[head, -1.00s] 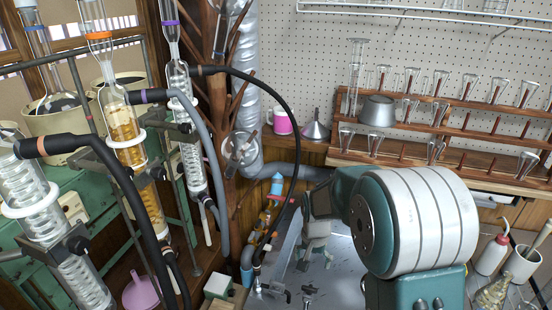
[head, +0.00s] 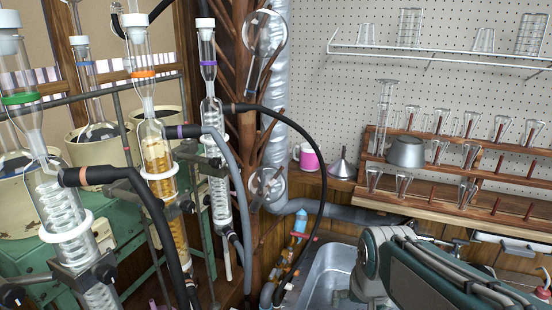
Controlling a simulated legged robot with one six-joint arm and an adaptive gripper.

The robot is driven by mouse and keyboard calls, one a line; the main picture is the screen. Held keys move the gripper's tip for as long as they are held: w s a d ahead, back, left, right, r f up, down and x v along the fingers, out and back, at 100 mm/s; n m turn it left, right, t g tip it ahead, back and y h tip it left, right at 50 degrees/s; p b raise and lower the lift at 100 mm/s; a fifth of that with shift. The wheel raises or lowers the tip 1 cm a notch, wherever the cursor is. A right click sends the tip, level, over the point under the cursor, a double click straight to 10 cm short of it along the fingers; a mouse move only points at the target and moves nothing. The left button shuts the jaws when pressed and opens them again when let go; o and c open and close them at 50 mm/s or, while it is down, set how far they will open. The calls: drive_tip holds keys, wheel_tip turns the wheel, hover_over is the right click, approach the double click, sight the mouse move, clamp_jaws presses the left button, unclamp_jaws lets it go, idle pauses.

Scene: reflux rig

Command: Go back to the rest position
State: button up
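My arm rises at the lower right, with a teal and grey link running off towards the bottom right corner. My gripper is not visible in this view, so its fingers and anything in them cannot be seen. The reflux rig stands at the left. It has a left glass condenser (head: 72,205) with a green band, an orange-banded column (head: 155,150) with amber liquid, and a purple-banded condenser (head: 215,150). They stand upright, and my arm is apart from them.
A metal sink (head: 325,268) lies left of my arm, partly hidden by it. A wooden rack (head: 470,195) of glassware and a metal pot (head: 406,152) are behind. A pink-labelled jar (head: 309,158) and funnel (head: 343,165) stand on the back ledge. A black hose (head: 321,190) loops down near the sink.

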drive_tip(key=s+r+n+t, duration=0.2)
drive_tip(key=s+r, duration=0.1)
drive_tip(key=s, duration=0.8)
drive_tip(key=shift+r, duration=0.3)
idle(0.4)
